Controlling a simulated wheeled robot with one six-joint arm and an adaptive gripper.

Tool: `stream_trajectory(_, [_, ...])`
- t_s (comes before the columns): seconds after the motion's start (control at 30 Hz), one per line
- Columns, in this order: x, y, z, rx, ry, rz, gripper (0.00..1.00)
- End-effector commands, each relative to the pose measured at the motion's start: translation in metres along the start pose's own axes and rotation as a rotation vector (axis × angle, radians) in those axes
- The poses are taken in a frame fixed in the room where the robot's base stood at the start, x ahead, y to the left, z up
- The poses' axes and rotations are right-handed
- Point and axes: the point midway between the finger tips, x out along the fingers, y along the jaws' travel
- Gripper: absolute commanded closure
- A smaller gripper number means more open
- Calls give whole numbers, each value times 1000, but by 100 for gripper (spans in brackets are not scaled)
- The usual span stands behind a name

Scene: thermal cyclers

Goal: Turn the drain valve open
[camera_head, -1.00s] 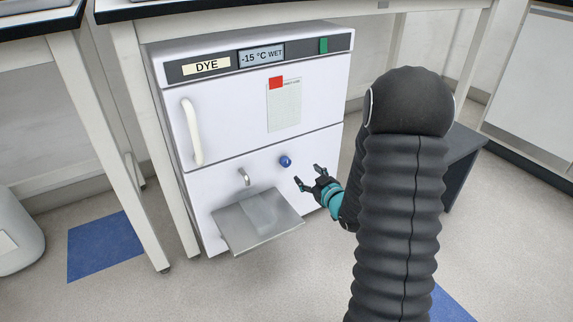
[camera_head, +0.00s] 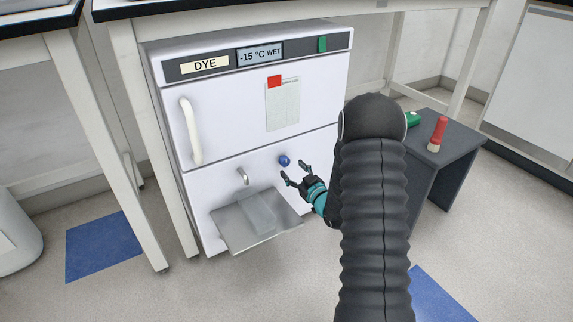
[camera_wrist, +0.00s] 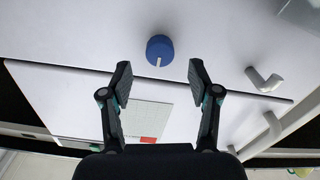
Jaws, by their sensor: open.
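The drain valve is a round blue knob (camera_head: 284,160) on the white front of the freezer, below its door. In the wrist view the blue knob (camera_wrist: 160,50) shows a white line on its face and lies beyond my fingertips, roughly midway between them. My gripper (camera_head: 293,173) is open and empty, just below and in front of the knob in the head view. The wrist view shows the two fingers of my gripper (camera_wrist: 160,82) spread apart. I see no contact with the knob.
A metal spout (camera_head: 243,176) and a tray (camera_head: 237,237) stick out left of the knob. The freezer (camera_head: 225,130) stands under a bench with a white leg (camera_head: 150,150) at left. A dark low table (camera_head: 445,160) at right holds a red-handled brush (camera_head: 437,134) and a green object (camera_head: 413,119).

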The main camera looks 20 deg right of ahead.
Motion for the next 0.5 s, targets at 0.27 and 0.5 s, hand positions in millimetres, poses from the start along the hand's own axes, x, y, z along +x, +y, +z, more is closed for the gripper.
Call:
stream_trajectory(0.27, [39,0,0,0,0,-1,39])
stream_trajectory(0.5, [50,0,0,1,-1,-1,39])
